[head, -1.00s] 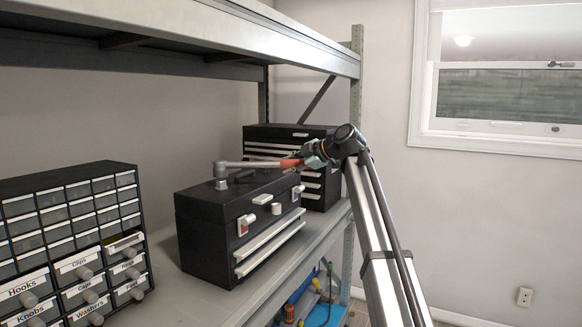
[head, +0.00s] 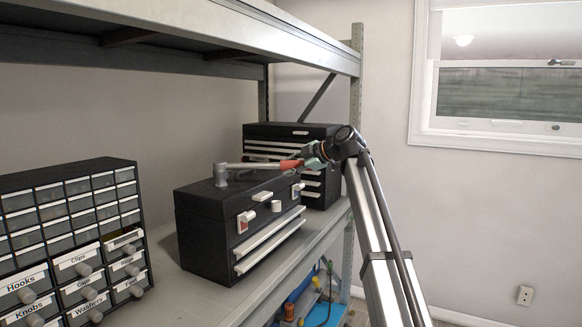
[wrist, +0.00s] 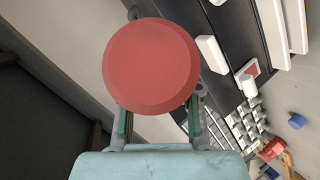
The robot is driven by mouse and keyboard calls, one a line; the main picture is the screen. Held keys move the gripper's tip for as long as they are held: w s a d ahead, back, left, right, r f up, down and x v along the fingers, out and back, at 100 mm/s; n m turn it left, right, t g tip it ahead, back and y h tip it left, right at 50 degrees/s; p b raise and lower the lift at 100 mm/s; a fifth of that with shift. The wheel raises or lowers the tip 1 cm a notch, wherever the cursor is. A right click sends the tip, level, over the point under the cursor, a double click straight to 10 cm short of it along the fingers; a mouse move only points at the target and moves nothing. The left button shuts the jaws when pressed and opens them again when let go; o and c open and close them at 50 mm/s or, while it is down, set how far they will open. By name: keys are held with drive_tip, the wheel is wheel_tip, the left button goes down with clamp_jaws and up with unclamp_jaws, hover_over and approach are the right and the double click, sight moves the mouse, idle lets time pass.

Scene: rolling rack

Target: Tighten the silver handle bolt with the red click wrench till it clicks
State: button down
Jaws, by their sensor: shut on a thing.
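The red click wrench (head: 290,164) lies roughly level above the top of the near black toolbox (head: 205,235). Its silver shaft (head: 255,165) runs left to a thick socket head (head: 220,172). The head stands over the spot on the lid where the silver handle bolt is. The bolt is now mostly or wholly covered by the head; I cannot tell how fully it is seated. My gripper (head: 308,160) is shut on the red handle at the right end. In the wrist view the handle's round red end (wrist: 150,65) sits between the fingers and hides the rest of the wrench.
A second black toolbox (head: 290,132) stands behind, close to my gripper. A labelled drawer cabinet (head: 70,220) stands on the left of the grey shelf (head: 185,300). The upper shelf (head: 200,35) overhangs the work. Open room lies to the right, before the wall.

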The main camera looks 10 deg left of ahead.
drive_tip(key=shift+f+b, duration=0.95)
idle(0.4)
drive_tip(key=s+a+m+t+h+p, duration=0.2)
drive_tip(key=s+m+t+h+p, duration=0.3)
drive_tip(key=s, duration=1)
drive_tip(key=shift+a+r+m+t+h+p, duration=0.15)
drive_tip(key=shift+a+m+t+h+p, duration=0.2)
drive_tip(key=shift+m+h+p, duration=0.75)
idle(2.7)
drive_tip(key=shift+s+d+m+y+b, duration=0.1)
drive_tip(key=shift+m+y+b, duration=0.2)
drive_tip(key=shift+m+b, duration=0.1)
drive_tip(key=shift+r+p, duration=0.1)
drive_tip(key=shift+p, duration=0.2)
drive_tip(key=shift+w+d+n+y, duration=0.3)
drive_tip(key=shift+w+n+y, duration=0.05)
drive_tip(key=shift+w, duration=0.3)
drive_tip(key=shift+w+d+n+y, duration=0.25)
drive_tip(key=shift+w+n+y, duration=0.1)
drive_tip(key=shift+w, duration=0.3)
